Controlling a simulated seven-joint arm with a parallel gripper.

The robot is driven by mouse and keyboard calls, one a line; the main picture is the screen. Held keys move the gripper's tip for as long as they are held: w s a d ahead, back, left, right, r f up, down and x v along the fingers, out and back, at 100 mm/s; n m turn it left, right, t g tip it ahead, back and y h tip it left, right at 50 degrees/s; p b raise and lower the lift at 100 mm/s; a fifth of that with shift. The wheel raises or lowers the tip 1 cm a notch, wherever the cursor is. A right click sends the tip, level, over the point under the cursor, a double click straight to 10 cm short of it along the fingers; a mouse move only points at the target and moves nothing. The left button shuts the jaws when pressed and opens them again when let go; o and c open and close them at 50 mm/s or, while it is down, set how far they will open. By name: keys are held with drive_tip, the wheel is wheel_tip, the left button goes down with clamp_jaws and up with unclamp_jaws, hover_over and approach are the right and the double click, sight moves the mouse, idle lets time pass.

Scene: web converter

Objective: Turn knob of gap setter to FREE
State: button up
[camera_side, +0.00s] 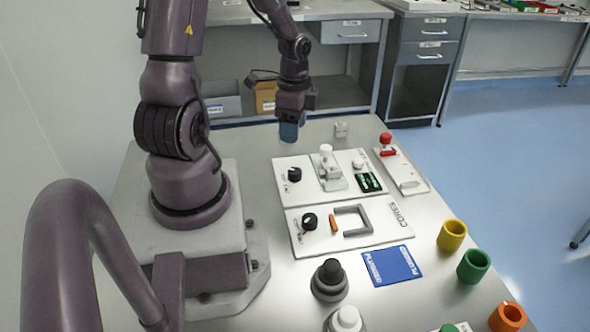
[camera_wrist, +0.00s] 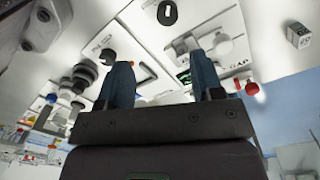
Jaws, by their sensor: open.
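The gap setter is a white panel (camera_side: 312,191) on the table, and it also shows in the wrist view (camera_wrist: 198,22), where the letters GAP are legible. Its black knob (camera_side: 294,174) is at the panel's left end and shows near the top edge of the wrist view (camera_wrist: 167,12). The knob has a pale mark, but I cannot read which setting it points at. My gripper (camera_side: 289,132) hangs above the table behind the panel, apart from the knob. Its two blue fingers stand apart with nothing between them in the wrist view (camera_wrist: 160,78).
A white clamp-like block (camera_side: 328,165) and a green display (camera_side: 369,182) sit on the same panel. The CORES panel (camera_side: 375,240), with another black knob (camera_side: 310,221), lies in front. A red-knobbed device (camera_side: 386,142) is to the right, and a small grey cube (camera_side: 341,130) behind.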

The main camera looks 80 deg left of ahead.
sight(295, 170)
drive_tip(key=shift+m, duration=0.9)
drive_tip(key=f, duration=1.2)
drive_tip(key=shift+w+a+f, duration=0.25)
drive_tip(key=shift+f, duration=0.15)
drive_tip(key=c, duration=0.9)
